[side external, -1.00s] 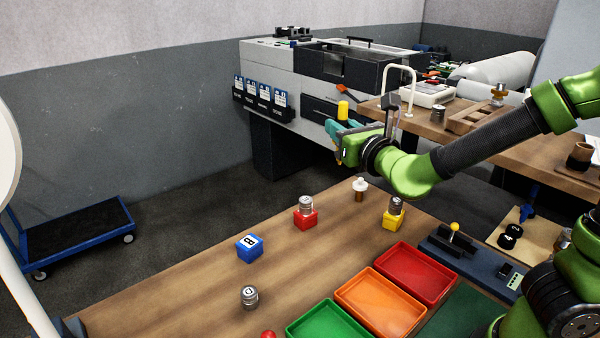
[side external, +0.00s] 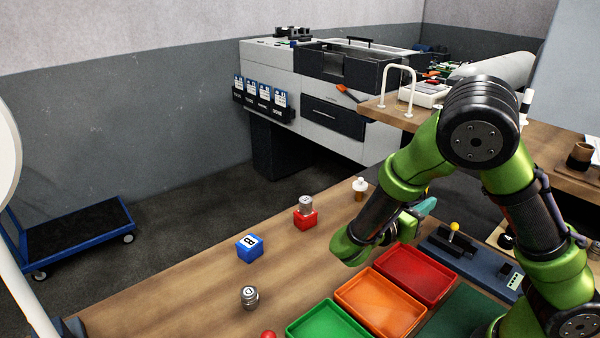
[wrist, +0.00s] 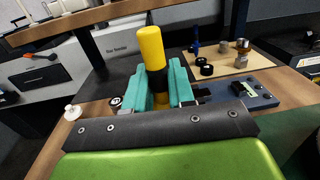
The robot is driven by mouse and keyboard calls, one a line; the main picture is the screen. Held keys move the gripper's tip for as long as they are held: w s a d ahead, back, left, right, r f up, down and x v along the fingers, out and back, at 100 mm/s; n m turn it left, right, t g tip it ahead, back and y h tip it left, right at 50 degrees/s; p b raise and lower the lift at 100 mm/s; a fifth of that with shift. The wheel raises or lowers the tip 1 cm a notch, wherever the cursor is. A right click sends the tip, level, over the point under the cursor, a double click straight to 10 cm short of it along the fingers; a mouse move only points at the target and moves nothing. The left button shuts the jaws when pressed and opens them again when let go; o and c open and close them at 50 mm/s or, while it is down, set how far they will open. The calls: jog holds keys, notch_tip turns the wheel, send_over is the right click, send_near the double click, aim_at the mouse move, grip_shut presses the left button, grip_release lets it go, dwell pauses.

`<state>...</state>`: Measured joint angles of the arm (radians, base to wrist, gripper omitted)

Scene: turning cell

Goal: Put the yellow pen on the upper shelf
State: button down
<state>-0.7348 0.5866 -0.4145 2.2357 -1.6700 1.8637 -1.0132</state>
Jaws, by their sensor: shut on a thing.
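The yellow pen (wrist: 151,48), a thick yellow cylinder with a black band, stands roughly upright between the teal fingers of my gripper (wrist: 160,88) in the wrist view. The fingers are shut on it around the band. In the side view my gripper (side external: 426,207) is mostly behind my arm, to the right of the white-capped bottle, and the pen is hidden. The upper shelf (side external: 375,110) is the raised wooden board behind the bench. Its edge also shows at the top left of the wrist view (wrist: 70,28), beyond the pen.
A white curved rail (side external: 385,80) stands at the shelf's left end. On the bench are a white-capped bottle (side external: 359,190), a red block (side external: 305,220) with a silver cylinder on top, a blue block (side external: 249,248), and red (side external: 425,274), orange and green trays. A control panel (wrist: 240,92) lies right of my gripper.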

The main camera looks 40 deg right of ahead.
jog(key=s+a+f+m+g+y, duration=0.35)
jog(key=s+m+g+y, duration=0.2)
jog(key=g, duration=0.25)
jog(key=s+a+f+m+g+y, duration=0.3)
jog(key=s+a+m+g+y, duration=0.2)
jog(key=s+m+g, duration=0.15)
jog(key=s+a+m+y, duration=0.3)
jog(key=a+m+y, duration=0.7)
jog(key=a+y, duration=0.35)
jog(key=w+a+r+m+t+y, duration=0.4)
jog(key=w+a+m+t+y, duration=0.2)
jog(key=w+a+t, duration=0.1)
jog(key=w+a+r+m+t+y, duration=0.3)
jog(key=w+a+m+t+y, duration=0.3)
jog(key=w+a, duration=0.1)
jog(key=w+f+t, duration=0.1)
jog(key=f, duration=0.2)
jog(key=w+f, duration=0.2)
jog(key=f, duration=0.2)
jog(key=w+f+m+t, duration=0.1)
jog(key=f, duration=0.3)
jog(key=shift+w+f+t, duration=0.15)
jog(key=shift+t, duration=0.2)
